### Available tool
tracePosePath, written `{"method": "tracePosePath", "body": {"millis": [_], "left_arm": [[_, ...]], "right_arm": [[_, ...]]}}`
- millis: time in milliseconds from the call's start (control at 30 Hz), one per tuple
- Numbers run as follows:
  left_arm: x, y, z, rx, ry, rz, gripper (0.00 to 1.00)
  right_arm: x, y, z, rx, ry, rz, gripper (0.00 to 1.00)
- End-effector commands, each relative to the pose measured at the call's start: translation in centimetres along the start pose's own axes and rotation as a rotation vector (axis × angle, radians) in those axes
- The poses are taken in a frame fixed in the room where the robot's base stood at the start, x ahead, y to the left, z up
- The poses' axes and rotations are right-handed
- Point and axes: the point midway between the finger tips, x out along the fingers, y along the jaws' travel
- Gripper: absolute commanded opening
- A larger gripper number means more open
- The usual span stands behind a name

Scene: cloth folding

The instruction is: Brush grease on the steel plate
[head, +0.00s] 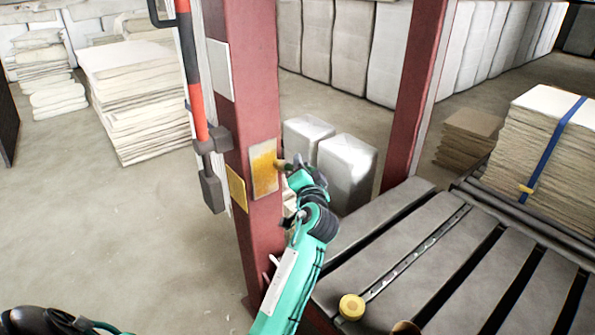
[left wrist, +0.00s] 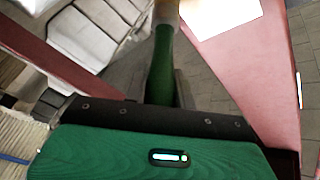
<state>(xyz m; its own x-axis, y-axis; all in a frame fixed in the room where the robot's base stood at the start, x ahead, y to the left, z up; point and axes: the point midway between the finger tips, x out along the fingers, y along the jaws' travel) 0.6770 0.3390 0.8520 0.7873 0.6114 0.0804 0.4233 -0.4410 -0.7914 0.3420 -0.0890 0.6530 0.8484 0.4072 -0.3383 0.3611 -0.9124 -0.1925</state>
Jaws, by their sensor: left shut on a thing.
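The steel plate (head: 264,168) is fixed upright on the face of a dark red column (head: 262,95). Yellow grease covers much of its face. My left gripper (head: 292,172) is just right of the plate, shut on a brush (head: 281,164). The brush's tip is at the plate's right edge; I cannot tell whether it touches. In the left wrist view the brush's green handle (left wrist: 161,65) runs up from the gripper, and a pale panel (left wrist: 222,14) shows beside it on the red column. The bristles are out of that view. My right gripper is not in view.
A slatted bench (head: 400,245) stands at the right, with a round yellow-topped object (head: 351,306) at its near edge. Wrapped white blocks (head: 347,165) stand behind the arm. A red-and-black pole (head: 192,80) runs along the column's left. Open floor (head: 130,225) lies left.

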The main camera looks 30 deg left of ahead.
Motion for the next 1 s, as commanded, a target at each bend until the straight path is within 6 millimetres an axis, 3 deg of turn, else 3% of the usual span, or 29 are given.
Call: {"method": "tracePosePath", "body": {"millis": [300,1000], "left_arm": [[0.1,-1.5,-1.0,0.001,0.000,-0.001,0.00],[-2.0,-3.7,1.9,0.000,0.000,-0.001,0.00]], "right_arm": [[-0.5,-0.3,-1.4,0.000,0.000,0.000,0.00],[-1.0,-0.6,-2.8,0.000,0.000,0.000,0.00]]}}
